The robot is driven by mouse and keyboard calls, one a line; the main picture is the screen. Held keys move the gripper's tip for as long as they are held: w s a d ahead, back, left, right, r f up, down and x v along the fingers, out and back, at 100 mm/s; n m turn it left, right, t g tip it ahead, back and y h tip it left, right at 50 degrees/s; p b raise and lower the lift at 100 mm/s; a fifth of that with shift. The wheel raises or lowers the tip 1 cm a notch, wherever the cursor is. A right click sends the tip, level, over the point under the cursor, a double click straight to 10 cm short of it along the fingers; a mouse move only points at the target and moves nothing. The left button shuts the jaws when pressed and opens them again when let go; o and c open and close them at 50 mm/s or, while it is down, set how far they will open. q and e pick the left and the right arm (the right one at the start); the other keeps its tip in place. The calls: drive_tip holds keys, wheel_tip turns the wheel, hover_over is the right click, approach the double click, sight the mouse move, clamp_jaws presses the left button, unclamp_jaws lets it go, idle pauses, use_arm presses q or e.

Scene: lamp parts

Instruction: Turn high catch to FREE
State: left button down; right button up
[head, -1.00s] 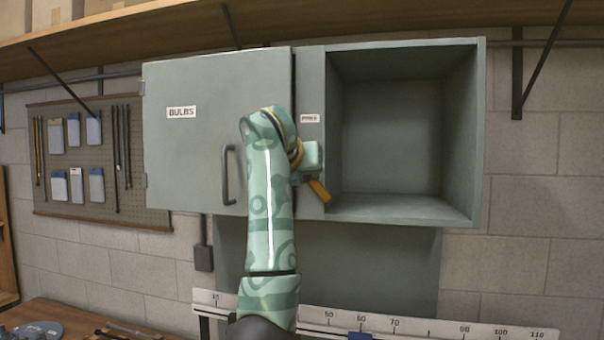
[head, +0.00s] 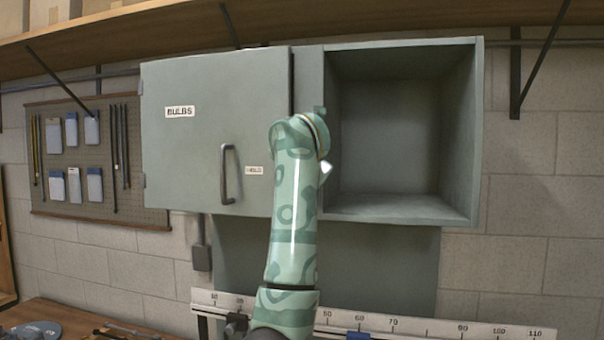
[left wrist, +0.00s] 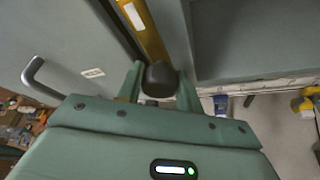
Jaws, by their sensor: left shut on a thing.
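The high catch is a yellow bar (left wrist: 148,30) with a dark knob (left wrist: 160,78); in the left wrist view it runs along the edge of the door. My left gripper (left wrist: 160,88) is shut on the catch, its fingers either side of the knob. In the head view my left arm (head: 296,200) hides the catch and most of the gripper. A small white label (head: 254,170) sits right of the handle on the closed BULBS door (head: 180,150); it seems to read HOLD. The FREE label is hidden. My right gripper is not in view.
The door's dark handle (head: 226,175) stands out left of my arm. The open compartment (head: 390,140) to the right is empty. A wooden shelf (head: 270,22) runs above the cabinet, and a ruler strip (head: 430,326) lies below.

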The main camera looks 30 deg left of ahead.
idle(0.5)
use_arm(q)
drive_tip(key=c, duration=1.2)
unclamp_jaws()
drive_tip(key=shift+o, duration=1.3)
drive_tip(key=shift+w, duration=0.1)
drive_tip(key=b+v, duration=0.3)
drive_tip(key=v, duration=1.3)
drive_tip(key=shift+d, duration=0.2)
drive_tip(key=shift+f, duration=0.1)
